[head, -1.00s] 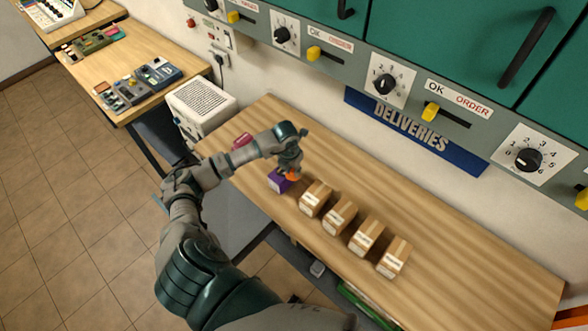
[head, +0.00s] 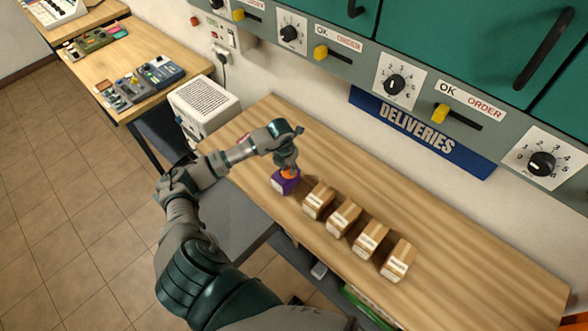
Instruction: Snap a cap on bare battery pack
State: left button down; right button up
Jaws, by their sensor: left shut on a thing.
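A purple battery pack (head: 283,186) with a pale front face stands on the wooden bench (head: 450,240), at the left end of a row of boxes. My left gripper (head: 288,167) points down over it and is shut on a small orange cap (head: 289,173). The cap is at the top of the pack. I cannot tell whether it is seated or only touching. The fingertips are small and partly hidden. My right gripper is not in view.
Several brown cardboard boxes (head: 343,217) stand in a row right of the pack. A white vented unit (head: 203,103) is at the bench's left end. A grey wall panel with knobs and a blue DELIVERIES sign (head: 420,131) runs behind. The bench's right part is clear.

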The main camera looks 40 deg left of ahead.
aim_at(281, 170)
pick_arm(q)
jog(key=a, duration=0.1)
jog(key=a+f, duration=0.1)
jog(key=a, duration=0.2)
jog(key=shift+s+a+f, duration=0.1)
jog(key=shift+a+f, duration=0.2)
jog(key=shift+a, duration=0.1)
jog(key=shift+d, duration=0.45)
jog(key=shift+d+r+b, duration=0.2)
jog(key=shift+d, duration=0.3)
jog(key=shift+d+r+b, duration=0.2)
jog(key=shift+d, duration=0.25)
jog(key=shift+a, duration=0.35)
jog(key=shift+s+a+f, duration=0.1)
jog(key=shift+a+f, duration=0.2)
jog(key=shift+a, duration=0.5)
jog(key=shift+f, duration=0.15)
jog(key=shift+d, duration=0.3)
jog(key=shift+d+r, duration=0.2)
jog(key=shift+d, duration=0.35)
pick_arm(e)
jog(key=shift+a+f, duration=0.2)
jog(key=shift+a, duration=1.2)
